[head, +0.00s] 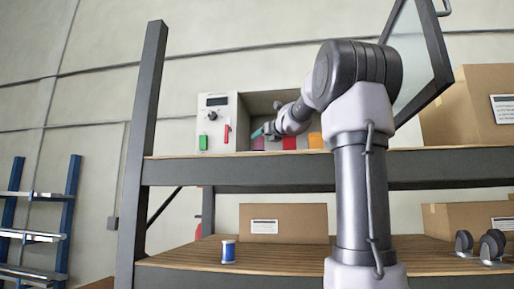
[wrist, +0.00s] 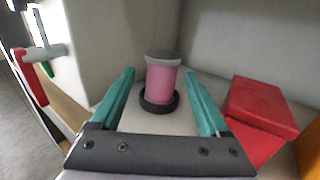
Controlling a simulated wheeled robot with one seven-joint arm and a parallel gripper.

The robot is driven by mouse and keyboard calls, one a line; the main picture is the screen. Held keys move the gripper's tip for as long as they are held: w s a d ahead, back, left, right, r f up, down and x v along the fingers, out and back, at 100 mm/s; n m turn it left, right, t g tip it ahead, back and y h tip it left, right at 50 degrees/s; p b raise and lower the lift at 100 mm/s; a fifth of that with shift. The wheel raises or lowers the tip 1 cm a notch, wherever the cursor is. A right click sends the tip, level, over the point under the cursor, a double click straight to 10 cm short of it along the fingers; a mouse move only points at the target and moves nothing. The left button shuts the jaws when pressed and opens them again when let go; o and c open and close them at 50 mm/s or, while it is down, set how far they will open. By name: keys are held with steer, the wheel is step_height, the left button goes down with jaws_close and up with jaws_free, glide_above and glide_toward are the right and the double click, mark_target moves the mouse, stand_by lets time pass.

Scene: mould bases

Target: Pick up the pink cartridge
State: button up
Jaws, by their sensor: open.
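The pink cartridge (wrist: 162,84) stands upright with a grey cap, in the wrist view. Its foot sits in a black ring (wrist: 158,104) on a pale surface. My gripper (wrist: 160,76) is open, with one teal finger to the left of the cartridge and one to the right. Gaps show on both sides, and the fingers do not appear to touch it. In the head view my gripper (head: 262,131) reaches into the opening of a white machine (head: 216,106).
A red box (wrist: 260,108) stands close to the right finger, with an orange one (head: 316,140) beyond it. A red handle (wrist: 32,62) is on the machine's front at left. An open glass door (head: 418,60) hangs at right. A blue-and-white spool (head: 228,252) stands on the lower shelf.

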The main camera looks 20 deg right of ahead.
mark_target(256, 143)
steer(key=w, duration=0.8)
steer(key=shift+w+d+f, duration=0.25)
jaws_close()
